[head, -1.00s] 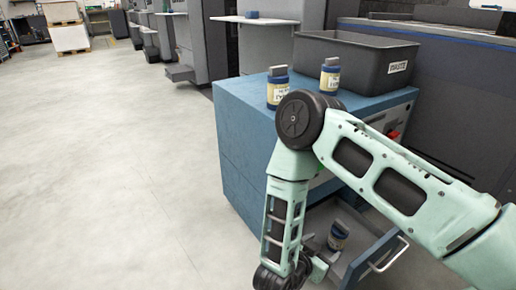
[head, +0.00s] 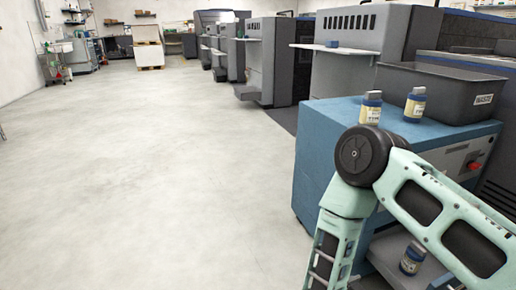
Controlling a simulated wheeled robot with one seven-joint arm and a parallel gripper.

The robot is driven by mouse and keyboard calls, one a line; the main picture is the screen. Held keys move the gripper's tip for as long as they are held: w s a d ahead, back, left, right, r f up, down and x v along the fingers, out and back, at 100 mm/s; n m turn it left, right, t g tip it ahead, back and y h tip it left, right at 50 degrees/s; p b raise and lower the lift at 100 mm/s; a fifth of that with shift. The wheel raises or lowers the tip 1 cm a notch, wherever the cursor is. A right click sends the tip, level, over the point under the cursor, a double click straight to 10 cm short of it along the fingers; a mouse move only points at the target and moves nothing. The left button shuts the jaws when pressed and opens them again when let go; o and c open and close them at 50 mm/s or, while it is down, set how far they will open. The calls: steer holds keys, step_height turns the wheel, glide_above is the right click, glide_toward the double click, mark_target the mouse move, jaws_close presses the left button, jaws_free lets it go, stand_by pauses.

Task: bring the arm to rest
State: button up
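My arm (head: 437,203) reaches in from the lower right of the head view, bends at a dark round elbow joint, and runs down to the bottom edge. My gripper is below the picture and cannot be seen. The arm stands in front of the blue cabinet (head: 325,165) and hides part of its front. A third ink bottle (head: 412,258) is in the open drawer, partly hidden by the arm.
A dark bin labelled WASTE (head: 440,95) sits on the cabinet top at the back right. Grey machines (head: 350,55) line the right side. The floor (head: 170,170) on the left is wide and clear. A pallet with boxes (head: 149,56) stands far back.

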steer(key=w+a+r+n+y+p, duration=0.2)
steer(key=w+a+r+y, duration=0.15)
steer(key=a, duration=0.35)
steer(key=w+a+r+n+y+p, duration=0.1)
steer(key=w+a+r+y, duration=0.1)
steer(key=a+r+y, duration=0.35)
steer(key=s+a+r+n+g+y+p, duration=0.25)
steer(key=s+a+r+n, duration=0.2)
steer(key=r, duration=0.35)
steer(key=s+a+r+n+g+y+p, duration=0.1)
steer(key=s+a+r+n+y, duration=0.4)
steer(key=r, duration=0.4)
steer(key=s+d+r+n+g+h+p, duration=0.2)
steer(key=s+d+r+n, duration=0.2)
steer(key=s+r, duration=0.25)
steer(key=s+d+r+n+g+h+p, duration=0.1)
steer(key=s+d+r+n+g+h, duration=0.15)
steer(key=s+d+r, duration=0.4)
step_height(320, 180, up, 35)
steer(key=s+a+t+p, duration=0.1)
steer(key=a+p, duration=0.1)
steer(key=p, duration=3.5)
steer(key=shift+r+p, duration=0.15)
steer(key=shift+p, duration=0.25)
